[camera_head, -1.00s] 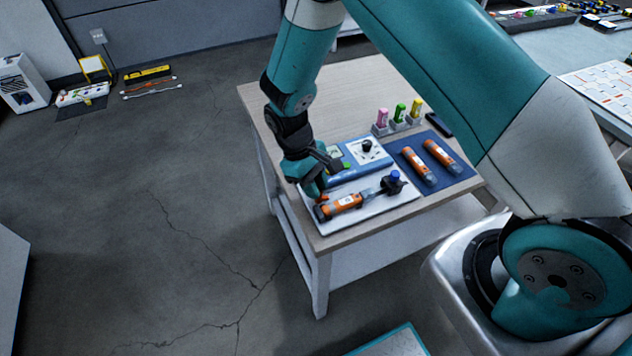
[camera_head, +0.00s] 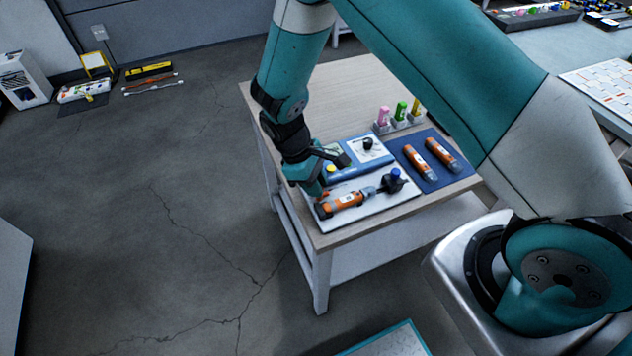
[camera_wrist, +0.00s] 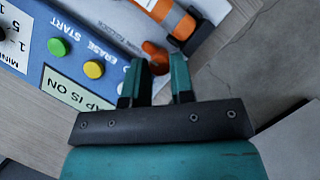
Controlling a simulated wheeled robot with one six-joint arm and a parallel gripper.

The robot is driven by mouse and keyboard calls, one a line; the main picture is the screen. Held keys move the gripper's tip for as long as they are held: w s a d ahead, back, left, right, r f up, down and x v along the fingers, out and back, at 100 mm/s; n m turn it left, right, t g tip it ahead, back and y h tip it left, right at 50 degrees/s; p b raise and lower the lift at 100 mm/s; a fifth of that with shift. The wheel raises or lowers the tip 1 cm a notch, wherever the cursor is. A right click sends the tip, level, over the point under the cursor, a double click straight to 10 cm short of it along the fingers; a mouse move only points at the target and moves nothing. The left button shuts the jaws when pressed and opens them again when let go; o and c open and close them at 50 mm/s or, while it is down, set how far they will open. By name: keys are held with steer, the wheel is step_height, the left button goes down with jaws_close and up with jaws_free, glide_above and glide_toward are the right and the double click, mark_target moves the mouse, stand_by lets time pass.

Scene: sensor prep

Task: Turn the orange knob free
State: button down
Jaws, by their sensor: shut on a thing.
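The orange knob (camera_wrist: 154,52) shows between the fingertips of my gripper (camera_wrist: 160,70) in the wrist view. My gripper is shut on it, though the fingers hide part of it. In the head view my gripper (camera_head: 316,187) is low over the left part of the white board (camera_head: 372,208), and the knob cannot be made out there. An orange and grey cylindrical device (camera_head: 341,202) lies on the board just in front of the gripper. It also shows close beyond the knob in the wrist view (camera_wrist: 165,13).
A blue control box (camera_wrist: 60,75) with green and yellow buttons is close to the fingers. A dark clamp with a blue top (camera_head: 394,180) stands at the device's right end. Two orange cylinders (camera_head: 417,163) lie on a blue mat (camera_head: 430,184). Pink, green and yellow items stand behind.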

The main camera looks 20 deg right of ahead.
steer(key=c, duration=1)
jaws_free()
steer(key=b+v, duration=0.1)
steer(key=v, duration=1.6)
steer(key=shift+w+r, duration=0.15)
steer(key=s+r+t+y, duration=0.1)
steer(key=s+r, duration=0.3)
steer(key=s, duration=0.4)
steer(key=s+r+m+t+y, duration=0.1)
steer(key=s+r+y, duration=0.3)
steer(key=s, duration=0.3)
steer(key=s+r+m+t+y, duration=0.1)
steer(key=s+r+y, duration=0.1)
steer(key=s+r, duration=0.3)
steer(key=shift+s+d+r, duration=0.1)
steer(key=shift+s+r, duration=0.05)
steer(key=shift+s, duration=0.8)
steer(key=shift+s+d+r, duration=0.1)
steer(key=shift+s, duration=0.8)
